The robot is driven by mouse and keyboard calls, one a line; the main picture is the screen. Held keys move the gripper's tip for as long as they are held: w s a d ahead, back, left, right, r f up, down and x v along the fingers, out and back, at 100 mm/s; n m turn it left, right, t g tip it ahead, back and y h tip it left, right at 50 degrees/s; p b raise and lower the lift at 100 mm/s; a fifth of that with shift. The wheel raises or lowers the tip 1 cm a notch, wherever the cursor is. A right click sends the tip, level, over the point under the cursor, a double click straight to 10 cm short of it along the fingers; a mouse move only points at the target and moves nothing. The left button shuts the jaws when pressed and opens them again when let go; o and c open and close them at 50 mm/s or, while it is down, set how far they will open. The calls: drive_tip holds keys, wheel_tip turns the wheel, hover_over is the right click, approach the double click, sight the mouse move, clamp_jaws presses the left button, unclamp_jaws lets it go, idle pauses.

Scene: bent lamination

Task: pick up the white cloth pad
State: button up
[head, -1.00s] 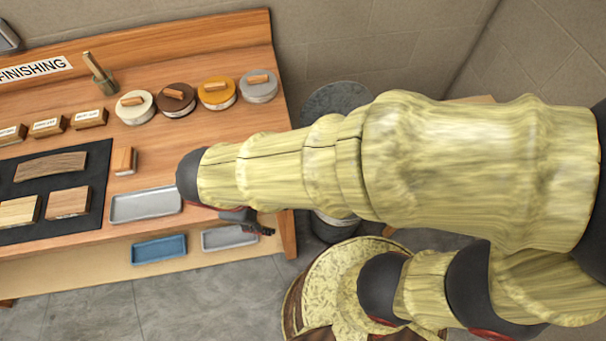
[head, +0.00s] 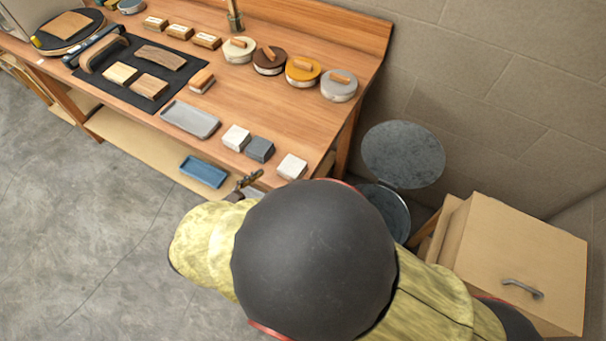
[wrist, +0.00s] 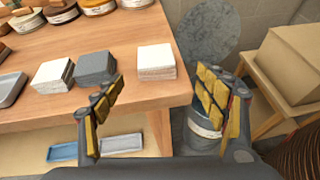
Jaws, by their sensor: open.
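Two white pads lie near the right end of the wooden workbench, one on each side of a dark grey pad (head: 260,149). The left white pad (head: 237,137) is beside the tray, and the right white pad (head: 292,166) is near the bench corner. I cannot tell which one is cloth. The wrist view shows the left white pad (wrist: 53,75), the grey pad (wrist: 96,67) and the right white pad (wrist: 156,62). My gripper (wrist: 162,80) is open and empty, off the bench's front edge, with the right white pad ahead between its fingers. My arm partly hides it in the head view.
A grey metal tray (head: 190,119) lies left of the pads. Several lidded round tins (head: 303,70) stand behind them. A blue tray (head: 203,171) is on the lower shelf. An open round bin (head: 385,212) and a wooden box (head: 515,262) stand to the right.

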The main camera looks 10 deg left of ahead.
drive_tip(key=shift+n, duration=0.4)
drive_tip(key=b+x, duration=0.1)
drive_tip(key=x, duration=0.1)
drive_tip(key=b+x, duration=0.1)
drive_tip(key=x, duration=0.2)
drive_tip(key=r+b+x, duration=0.1)
drive_tip(key=x, duration=0.2)
drive_tip(key=shift+w+a, duration=0.2)
drive_tip(key=shift+w, duration=0.1)
drive_tip(key=shift+c, duration=0.5)
drive_tip(key=c, duration=1)
